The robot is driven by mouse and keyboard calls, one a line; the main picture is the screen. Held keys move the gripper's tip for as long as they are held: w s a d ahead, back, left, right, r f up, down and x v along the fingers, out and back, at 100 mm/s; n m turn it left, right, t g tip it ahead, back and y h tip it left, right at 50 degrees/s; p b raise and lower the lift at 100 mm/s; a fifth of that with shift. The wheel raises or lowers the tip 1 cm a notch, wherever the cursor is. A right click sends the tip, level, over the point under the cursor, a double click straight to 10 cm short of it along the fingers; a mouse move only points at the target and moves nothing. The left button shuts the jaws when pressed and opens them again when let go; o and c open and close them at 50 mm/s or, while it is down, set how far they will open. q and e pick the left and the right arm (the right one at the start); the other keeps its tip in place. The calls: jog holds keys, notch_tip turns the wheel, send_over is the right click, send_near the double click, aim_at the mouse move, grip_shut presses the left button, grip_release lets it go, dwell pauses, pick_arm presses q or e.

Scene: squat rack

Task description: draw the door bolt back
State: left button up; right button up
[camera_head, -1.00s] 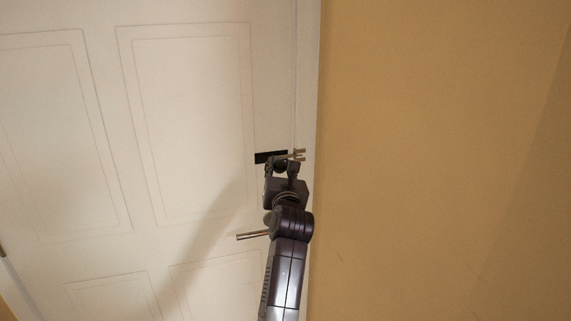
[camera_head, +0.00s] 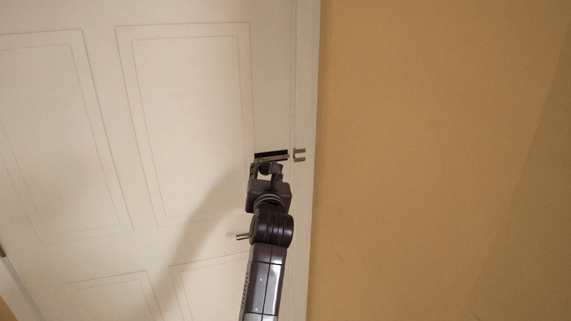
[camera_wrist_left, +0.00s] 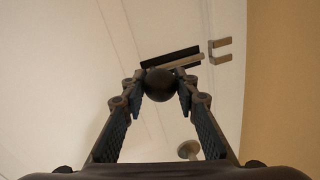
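The door bolt has a black plate (camera_head: 265,154) on the white door and a metal rod (camera_wrist_left: 188,61), seen in the left wrist view. Its round dark knob (camera_wrist_left: 160,85) sits between the fingertips of my left gripper (camera_head: 265,168), which appear to touch it on both sides. The rod's end stops just short of the catch (camera_head: 300,154) on the door frame. A small gap shows between them in both views. My gripper partly covers the bolt in the head view. My right gripper is not in view.
The door handle (camera_head: 242,236) sticks out below the bolt, beside my left arm. It also shows low in the left wrist view (camera_wrist_left: 188,149). A plain tan wall (camera_head: 440,160) lies right of the door frame. The panelled door fills the left side.

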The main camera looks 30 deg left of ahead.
pick_arm(q)
jog(key=o, duration=0.4)
jog(key=shift+a, duration=0.1)
jog(key=shift+s+d, duration=0.35)
jog(key=shift+d, duration=0.1)
jog(key=shift+p+v, duration=0.65)
jog(key=shift+v, duration=2.4)
